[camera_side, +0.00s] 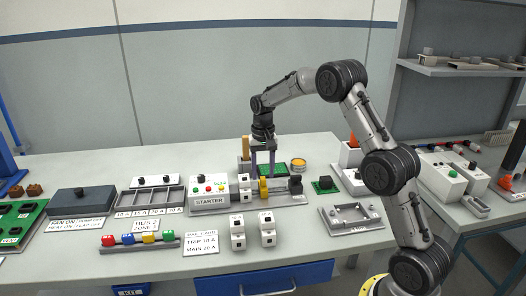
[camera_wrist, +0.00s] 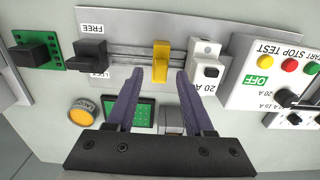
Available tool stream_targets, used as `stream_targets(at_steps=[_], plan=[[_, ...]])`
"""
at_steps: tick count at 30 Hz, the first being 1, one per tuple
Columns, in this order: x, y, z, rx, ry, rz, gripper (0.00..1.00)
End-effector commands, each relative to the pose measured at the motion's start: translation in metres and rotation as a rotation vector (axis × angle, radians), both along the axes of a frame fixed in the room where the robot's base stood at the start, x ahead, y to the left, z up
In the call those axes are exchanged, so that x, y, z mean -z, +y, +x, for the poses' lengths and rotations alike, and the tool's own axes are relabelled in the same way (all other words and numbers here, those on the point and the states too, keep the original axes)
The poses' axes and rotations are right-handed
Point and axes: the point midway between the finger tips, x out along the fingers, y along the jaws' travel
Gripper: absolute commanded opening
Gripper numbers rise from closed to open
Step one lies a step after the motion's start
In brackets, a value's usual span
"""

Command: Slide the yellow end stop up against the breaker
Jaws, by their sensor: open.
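The yellow end stop (camera_wrist: 161,61) sits on the metal rail (camera_wrist: 130,53) in the wrist view, and it also shows in the side view (camera_side: 263,187). The white breaker (camera_wrist: 206,63), marked 20 A, is on the same rail to its right in the wrist view; a gap of bare rail shows between them. In the side view the breaker (camera_side: 244,187) is left of the stop. My gripper (camera_wrist: 160,78) is open, its two dark fingers pointing at the rail, with the yellow stop between or just beyond the tips. I cannot tell whether they touch it.
A black block (camera_wrist: 90,54) is on the rail's other end near the FREE label. The white starter box (camera_wrist: 270,75) with coloured buttons stands beyond the breaker. A green board (camera_wrist: 130,117) and a round orange-topped part (camera_wrist: 84,115) lie near my fingers. Two loose breakers (camera_side: 237,232) stand in front.

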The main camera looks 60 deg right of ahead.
Motion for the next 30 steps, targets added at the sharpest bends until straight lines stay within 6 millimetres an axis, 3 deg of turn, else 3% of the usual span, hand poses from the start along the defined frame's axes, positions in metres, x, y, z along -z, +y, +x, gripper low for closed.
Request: stream_targets(at_steps=[9, 15, 21, 30], plan=[[-0.07, 0.0, 0.001, 0.0, -0.005, -0.002, 0.53], [-0.103, 0.0, 0.001, 0.0, -0.005, -0.002, 0.53], [-0.118, 0.0, 0.0, 0.0, -0.002, -0.001, 0.53], [-0.12, 0.0, 0.0, 0.0, -0.001, 0.0, 0.53]])
